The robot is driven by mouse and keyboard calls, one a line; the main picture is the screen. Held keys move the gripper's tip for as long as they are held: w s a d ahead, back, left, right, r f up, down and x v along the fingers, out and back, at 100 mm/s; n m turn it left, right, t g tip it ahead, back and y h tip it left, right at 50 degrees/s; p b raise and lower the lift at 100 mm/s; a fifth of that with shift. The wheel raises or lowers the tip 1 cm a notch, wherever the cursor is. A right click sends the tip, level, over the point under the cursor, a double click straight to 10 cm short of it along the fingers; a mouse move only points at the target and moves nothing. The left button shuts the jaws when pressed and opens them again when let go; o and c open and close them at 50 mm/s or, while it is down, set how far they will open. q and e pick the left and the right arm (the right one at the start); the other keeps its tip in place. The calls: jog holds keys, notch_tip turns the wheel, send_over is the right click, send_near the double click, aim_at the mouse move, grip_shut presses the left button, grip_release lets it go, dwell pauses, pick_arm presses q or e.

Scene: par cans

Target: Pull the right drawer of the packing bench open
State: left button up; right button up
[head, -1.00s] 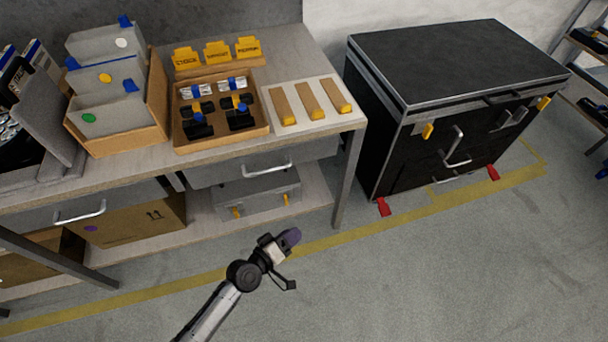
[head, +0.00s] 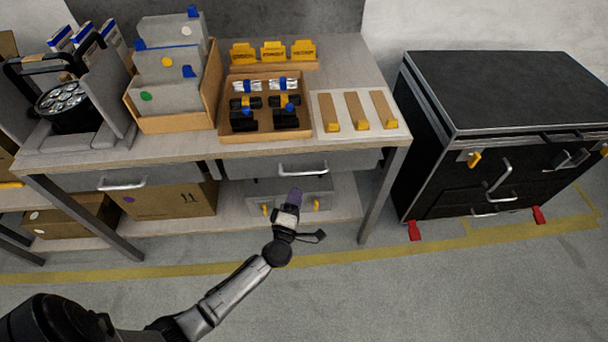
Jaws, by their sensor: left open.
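The packing bench (head: 260,150) spans the left and middle of the head view. Its right drawer (head: 345,161) is a grey front under the top, with a silver bar handle (head: 303,170). The drawer looks closed, its front in line with the bench front. My left gripper (head: 296,197) is open and empty. My right gripper is not in view.
The left drawer has its own handle (head: 122,184). A grey case (head: 330,190) and a cardboard box (head: 180,201) sit on the lower shelf. A bench leg (head: 381,198) stands right of the drawer. A black cabinet (head: 500,95) stands further right. The floor in front is clear.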

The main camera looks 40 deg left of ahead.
aim_at(304, 172)
pick_arm(q)
jog(key=b+x, duration=0.1)
jog(key=x, duration=0.7)
jog(key=shift+w+b, duration=0.15)
jog(key=shift+b, duration=0.15)
grip_shut()
